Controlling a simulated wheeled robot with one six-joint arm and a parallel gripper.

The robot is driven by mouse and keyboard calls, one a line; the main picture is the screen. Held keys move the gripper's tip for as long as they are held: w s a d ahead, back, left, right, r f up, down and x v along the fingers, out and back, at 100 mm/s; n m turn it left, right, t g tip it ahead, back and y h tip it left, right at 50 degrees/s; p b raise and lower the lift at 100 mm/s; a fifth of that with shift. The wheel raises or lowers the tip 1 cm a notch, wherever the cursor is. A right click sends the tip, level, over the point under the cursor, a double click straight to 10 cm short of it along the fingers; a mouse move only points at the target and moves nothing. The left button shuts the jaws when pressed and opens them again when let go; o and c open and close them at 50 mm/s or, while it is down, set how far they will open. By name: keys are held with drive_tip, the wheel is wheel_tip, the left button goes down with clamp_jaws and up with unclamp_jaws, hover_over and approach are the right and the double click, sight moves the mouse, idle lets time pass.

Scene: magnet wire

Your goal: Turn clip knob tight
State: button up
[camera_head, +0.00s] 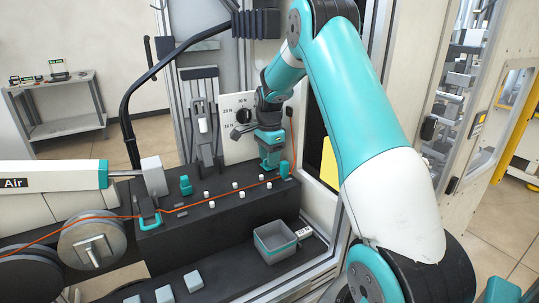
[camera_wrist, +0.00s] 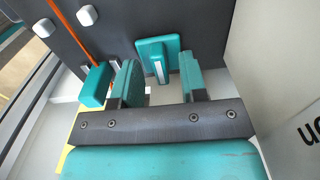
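In the wrist view a teal knob-like piece (camera_wrist: 172,45) with a pale stripe sits on the dark block, ahead of and between my fingertips. I take it for the clip knob. My gripper (camera_wrist: 159,68) is open, with a finger on either side and a visible gap between them. Contact with the knob cannot be made out. A smaller teal block (camera_wrist: 95,86), beside my left finger, meets the orange wire (camera_wrist: 68,30). In the head view my gripper (camera_head: 270,164) points down at the block's right end and hides the knob. The teal block (camera_head: 285,169) shows just right of it.
The black block (camera_head: 222,222) carries several white pegs (camera_head: 235,185) and another teal piece (camera_head: 185,185). A grey bin (camera_head: 274,243) stands in front, with grey cubes (camera_head: 193,281) to its left. A white panel with a black dial (camera_head: 243,115) stands behind my gripper.

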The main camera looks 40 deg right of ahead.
drive_tip(key=shift+f, duration=0.1)
clamp_jaws()
drive_tip(key=shift+n, duration=0.3)
drive_tip(key=n, duration=1.2)
drive_tip(key=shift+n, duration=0.4)
drive_tip(key=n, duration=0.4)
drive_tip(key=shift+n+p, duration=0.3)
